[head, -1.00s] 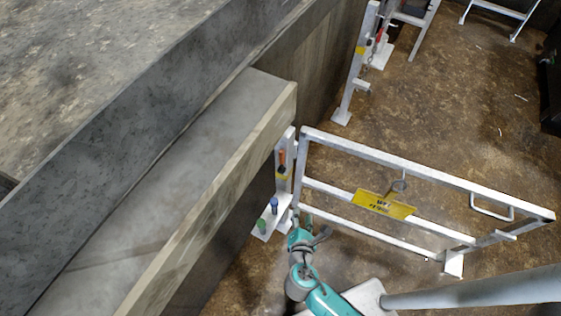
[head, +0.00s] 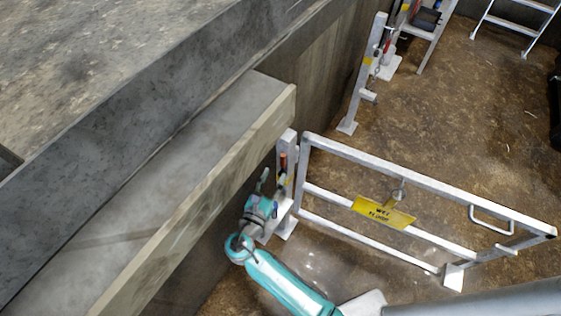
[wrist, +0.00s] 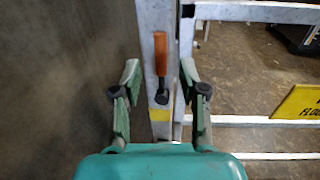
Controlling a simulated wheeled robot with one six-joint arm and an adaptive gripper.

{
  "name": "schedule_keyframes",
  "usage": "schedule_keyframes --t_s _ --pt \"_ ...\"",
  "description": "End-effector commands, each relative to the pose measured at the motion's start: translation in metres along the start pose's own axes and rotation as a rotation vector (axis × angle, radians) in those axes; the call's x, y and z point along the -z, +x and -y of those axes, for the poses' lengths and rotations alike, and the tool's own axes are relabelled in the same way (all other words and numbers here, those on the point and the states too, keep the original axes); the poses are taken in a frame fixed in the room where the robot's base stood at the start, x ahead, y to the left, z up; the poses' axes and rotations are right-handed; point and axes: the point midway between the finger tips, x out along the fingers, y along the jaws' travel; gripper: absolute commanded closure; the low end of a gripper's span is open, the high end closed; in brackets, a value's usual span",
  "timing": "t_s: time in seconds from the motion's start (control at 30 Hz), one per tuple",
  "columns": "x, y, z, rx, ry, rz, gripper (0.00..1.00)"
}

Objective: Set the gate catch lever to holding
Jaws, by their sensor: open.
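The gate catch lever (wrist: 161,62) has an orange grip on a dark pivot. It points up on a white post (wrist: 152,20), above a yellow band, in the wrist view. In the head view the lever (head: 283,162) shows small on the post by the gate's hinge-side end. My gripper (wrist: 162,78) is open, with one finger to each side of the lever and a gap on both sides. No contact shows. In the head view my gripper (head: 272,180) is in front of the post and hides its lower part. The white gate (head: 365,158) stands to the right of the post.
A yellow wet floor sign (head: 383,212) hangs on the gate. A concrete ledge (head: 215,150) and wall lie close on the left. Another white post (head: 362,80) and steps stand at the back. The brown floor beyond the gate is mostly clear.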

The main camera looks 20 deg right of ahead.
Motion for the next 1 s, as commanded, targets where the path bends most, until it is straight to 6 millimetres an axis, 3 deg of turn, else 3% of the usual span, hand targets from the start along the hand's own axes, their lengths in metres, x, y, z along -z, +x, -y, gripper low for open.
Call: schedule_keyframes --t_s 0.1,0.33,0.8,0.97,1.0 --pt "-0.001 0.023 0.001 0.004 0.002 0.0 0.57" --pt "0.0 0.053 0.001 0.002 0.002 -0.001 0.57" --pt "0.0 0.065 0.0 -0.001 0.002 -0.001 0.57" --pt "0.0 0.065 0.0 -0.001 0.002 -0.001 0.97" --pt "0.0 0.065 0.0 -0.001 0.002 -0.001 1.0"
